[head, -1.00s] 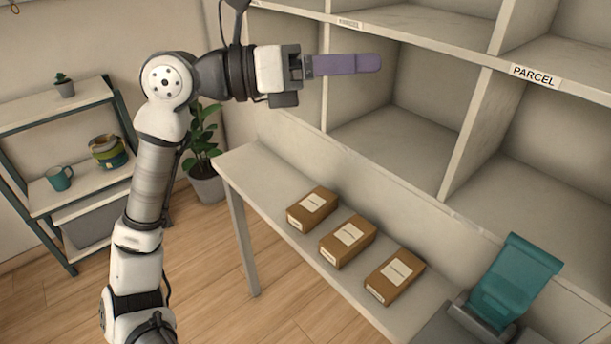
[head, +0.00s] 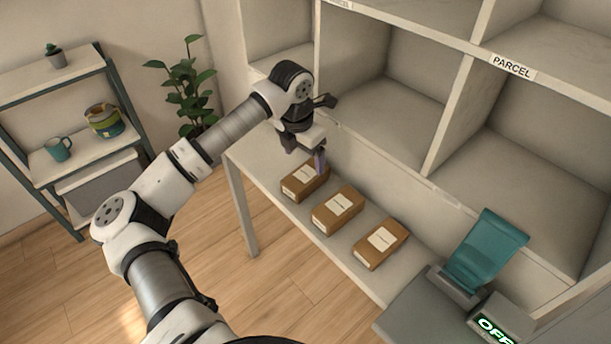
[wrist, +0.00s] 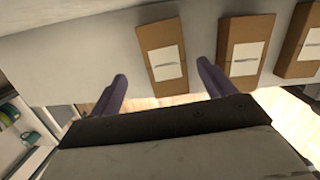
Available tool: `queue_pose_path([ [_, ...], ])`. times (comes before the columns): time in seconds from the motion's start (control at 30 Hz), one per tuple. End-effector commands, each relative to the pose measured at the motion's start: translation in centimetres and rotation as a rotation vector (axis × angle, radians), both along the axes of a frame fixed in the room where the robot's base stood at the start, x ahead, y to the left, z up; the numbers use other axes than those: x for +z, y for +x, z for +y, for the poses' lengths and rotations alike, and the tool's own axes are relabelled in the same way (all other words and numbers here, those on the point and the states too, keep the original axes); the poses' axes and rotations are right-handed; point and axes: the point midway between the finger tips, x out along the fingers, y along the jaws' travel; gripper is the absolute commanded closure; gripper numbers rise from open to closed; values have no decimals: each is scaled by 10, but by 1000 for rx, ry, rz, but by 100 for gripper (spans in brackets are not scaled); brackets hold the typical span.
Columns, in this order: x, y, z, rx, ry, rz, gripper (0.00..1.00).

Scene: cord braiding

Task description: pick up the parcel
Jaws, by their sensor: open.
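Three brown parcels with white labels lie in a row on the narrow white table. The left parcel (head: 300,184) is closest to my gripper (head: 318,160), which points down just above its far end. The middle parcel (head: 337,210) and the right parcel (head: 381,244) lie apart from it. In the wrist view my gripper (wrist: 160,90) is open, with its two purple fingers spread. The left parcel (wrist: 163,55) shows beyond and between the fingertips, with nothing held. The middle parcel (wrist: 245,52) and part of the right parcel (wrist: 300,45) show to the right.
White shelf compartments, one marked by a PARCEL label (head: 513,67), rise behind the table (head: 246,165). A side shelf with a mug (head: 57,149) and a plant (head: 187,88) are at left.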

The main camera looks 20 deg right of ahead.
Motion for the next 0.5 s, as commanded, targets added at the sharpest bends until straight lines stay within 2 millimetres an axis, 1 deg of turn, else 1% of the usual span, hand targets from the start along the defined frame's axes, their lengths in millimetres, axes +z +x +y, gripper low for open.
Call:
queue_pose_path([
  [0.27, -18, -2, -1, 0, -2, 2, 18],
  [0.43, -39, -9, 0, 0, -3, 4, 18],
  [0.5, -49, -7, -1, 1, -3, 3, 18],
])
